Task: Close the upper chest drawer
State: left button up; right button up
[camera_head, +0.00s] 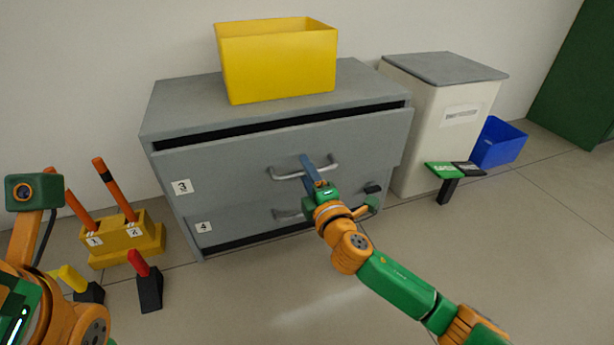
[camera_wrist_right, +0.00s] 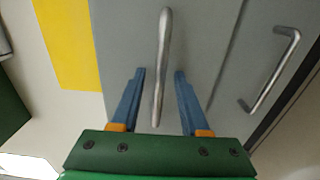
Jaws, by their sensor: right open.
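The grey chest (camera_head: 165,112) stands against the wall. Its upper drawer (camera_head: 235,162), with label 3, stands out a little, with a dark gap along its top edge. The upper drawer's bar handle (camera_head: 285,174) also shows in the right wrist view (camera_wrist_right: 162,60). My right gripper (camera_head: 306,162) is at this handle. In the right wrist view its blue fingers (camera_wrist_right: 158,75) are open, one on each side of the bar, with space between. The lower drawer (camera_head: 240,222), with label 4, has its own handle (camera_wrist_right: 270,75). My left arm shows at the left edge, its fingers out of sight.
A yellow bin (camera_head: 280,62) sits on the chest. Right of the chest are a pale cabinet (camera_head: 440,120), a blue bin (camera_head: 498,143) and a green-topped stand (camera_head: 444,170). A yellow holder (camera_head: 125,240) with orange rods stands at left. The floor in front is mostly clear.

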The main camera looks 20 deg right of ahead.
grip_shut()
dwell(1.4)
